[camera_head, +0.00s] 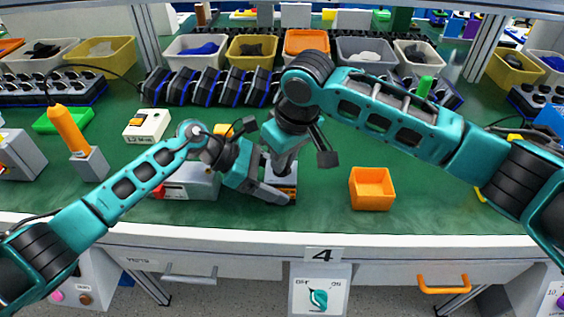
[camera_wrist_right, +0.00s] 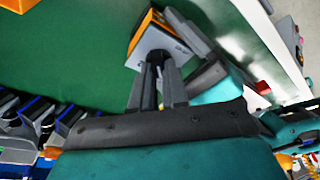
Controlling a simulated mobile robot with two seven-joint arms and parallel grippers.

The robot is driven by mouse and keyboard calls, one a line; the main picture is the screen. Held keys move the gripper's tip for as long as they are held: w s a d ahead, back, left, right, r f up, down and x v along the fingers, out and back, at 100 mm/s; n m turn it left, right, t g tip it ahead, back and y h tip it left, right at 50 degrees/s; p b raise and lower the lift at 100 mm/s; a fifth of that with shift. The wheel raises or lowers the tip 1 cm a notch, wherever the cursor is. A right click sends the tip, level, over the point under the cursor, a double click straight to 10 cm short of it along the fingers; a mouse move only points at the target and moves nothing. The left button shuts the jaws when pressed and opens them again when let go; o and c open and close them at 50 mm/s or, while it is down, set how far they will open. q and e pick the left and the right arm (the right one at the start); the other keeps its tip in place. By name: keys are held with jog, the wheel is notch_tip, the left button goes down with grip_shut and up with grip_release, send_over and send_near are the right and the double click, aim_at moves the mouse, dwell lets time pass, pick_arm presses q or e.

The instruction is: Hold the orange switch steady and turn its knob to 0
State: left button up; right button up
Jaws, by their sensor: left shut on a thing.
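The orange switch (camera_head: 291,182) sits on the green table near its front edge, partly hidden by both grippers. In the right wrist view, the switch (camera_wrist_right: 152,47) shows a grey face and an orange side. My left gripper (camera_head: 283,189) is shut on the switch from the left, low over the table. My right gripper (camera_head: 279,170) points down at the switch from above. In the right wrist view, my right gripper's fingertips (camera_wrist_right: 160,64) are close together at the dark knob on the grey face. The knob's setting is hidden, and I cannot tell whether the fingers grip it.
An open orange bin (camera_head: 372,190) stands to the right on the table. A grey box (camera_head: 190,182) is close on the left, behind my left arm. A white box (camera_head: 147,125) and an orange-handled item (camera_head: 70,130) are farther left. Clear table lies around the orange bin.

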jog(key=shift+f, duration=0.15)
grip_shut()
jog(key=m, duration=0.3)
jog(key=shift+s+m+h, duration=0.1)
jog(key=shift+m+h, duration=0.3)
jog(key=m+h, duration=0.1)
jog(key=m, duration=0.3)
jog(key=shift+f+t, duration=0.1)
jog(key=shift+t, duration=0.3)
jog(key=shift+o, duration=0.7)
grip_release()
jog(key=shift+d+m, duration=0.2)
jog(key=shift+m, duration=0.4)
jog(key=o, duration=0.4)
pick_arm(q)
jog(key=shift+d, duration=0.1)
pick_arm(e)
jog(key=shift+o, duration=0.2)
